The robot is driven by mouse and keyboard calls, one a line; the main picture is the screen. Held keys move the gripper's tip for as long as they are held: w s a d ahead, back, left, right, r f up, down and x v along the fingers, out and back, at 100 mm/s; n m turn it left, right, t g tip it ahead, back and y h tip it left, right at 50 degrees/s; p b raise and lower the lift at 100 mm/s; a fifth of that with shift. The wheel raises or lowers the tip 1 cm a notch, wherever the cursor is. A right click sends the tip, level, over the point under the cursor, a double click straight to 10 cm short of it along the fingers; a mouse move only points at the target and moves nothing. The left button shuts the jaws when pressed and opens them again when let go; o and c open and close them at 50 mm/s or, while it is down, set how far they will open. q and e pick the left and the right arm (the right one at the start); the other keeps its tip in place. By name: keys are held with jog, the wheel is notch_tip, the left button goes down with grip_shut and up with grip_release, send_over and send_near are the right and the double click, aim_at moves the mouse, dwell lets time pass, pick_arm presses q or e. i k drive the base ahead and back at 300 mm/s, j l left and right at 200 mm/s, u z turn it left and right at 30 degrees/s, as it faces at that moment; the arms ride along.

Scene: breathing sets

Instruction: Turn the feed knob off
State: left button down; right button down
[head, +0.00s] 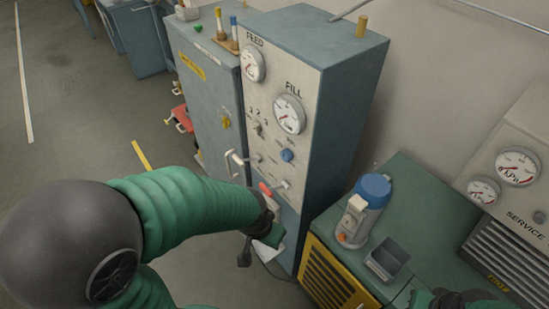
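A tall blue-grey cabinet (337,60) has a pale control panel with a FEED gauge (252,64) and a larger FILL gauge (289,114). Below them are a small selector (257,128) marked with numbers, a round blue knob (287,155) and small pale levers. I cannot read which control is the feed knob. My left arm reaches in from the left, and my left gripper (268,215) is at the panel's lower part, below the blue knob. Its fingers are not clear. A red-orange part (265,188) shows beside it. A green and black part of my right arm shows at the bottom right edge.
A grey cabinet (205,95) stands left of the panel, with small bottles on top. At right, a green-topped bench (425,215) holds a blue-capped canister (370,200) and a dark tray (387,260). Floor is open at left.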

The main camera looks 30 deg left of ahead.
aim_at(255, 126)
jog(key=j, duration=0.6)
jog(key=k+j+z, duration=0.1)
jog(key=j, duration=1.15)
jog(key=k+j, duration=0.1)
jog(key=j, duration=0.55)
jog(key=k+j+z, duration=0.1)
jog(key=j, duration=1.1)
jog(key=k+z, duration=0.05)
